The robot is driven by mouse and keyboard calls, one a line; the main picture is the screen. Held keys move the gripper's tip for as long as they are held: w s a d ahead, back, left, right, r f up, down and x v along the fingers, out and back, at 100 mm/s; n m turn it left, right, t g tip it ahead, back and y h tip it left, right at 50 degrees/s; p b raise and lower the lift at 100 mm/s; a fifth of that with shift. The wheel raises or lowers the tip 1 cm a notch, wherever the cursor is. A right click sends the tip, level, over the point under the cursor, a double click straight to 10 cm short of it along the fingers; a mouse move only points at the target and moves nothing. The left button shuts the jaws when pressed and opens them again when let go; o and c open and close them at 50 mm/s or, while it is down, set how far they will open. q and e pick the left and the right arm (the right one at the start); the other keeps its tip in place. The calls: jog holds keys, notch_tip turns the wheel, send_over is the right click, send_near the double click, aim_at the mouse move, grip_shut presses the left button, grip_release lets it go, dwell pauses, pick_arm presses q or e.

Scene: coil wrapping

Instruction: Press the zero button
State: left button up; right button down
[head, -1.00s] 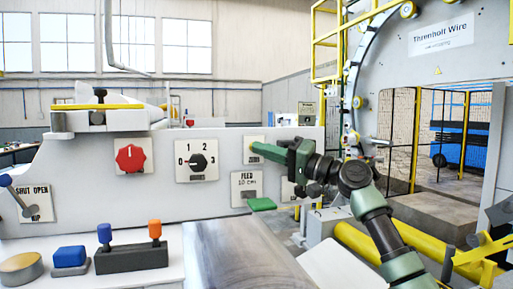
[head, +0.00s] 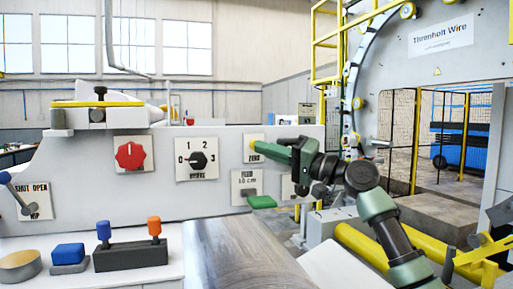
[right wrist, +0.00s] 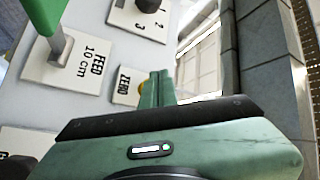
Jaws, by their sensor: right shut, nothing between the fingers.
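The ZERO plate (head: 249,156) is on the front of the white panel, right of the dial. Its yellow button (head: 252,144) shows as a small patch at the tip of my right gripper (head: 263,149). In the right wrist view the ZERO plate (right wrist: 126,80) and the edge of the yellow button (right wrist: 141,87) show just left of the green fingers (right wrist: 156,90), which hide the rest of the button. My right gripper is shut and empty. I cannot tell whether it touches the button. My left gripper is not in view.
The FEED plate (head: 246,178) with a green-tipped lever (head: 262,202) is just below. A numbered dial (head: 198,160) and a red knob (head: 130,155) are to the left. Blue and orange levers (head: 154,228) stand on the ledge. A large ring machine (head: 440,65) stands at the right.

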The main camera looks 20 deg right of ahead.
jog(key=shift+s, duration=0.1)
jog(key=shift+s+d+b, duration=0.1)
jog(key=shift+s+b, duration=0.95)
jog(key=shift+s, duration=1.4)
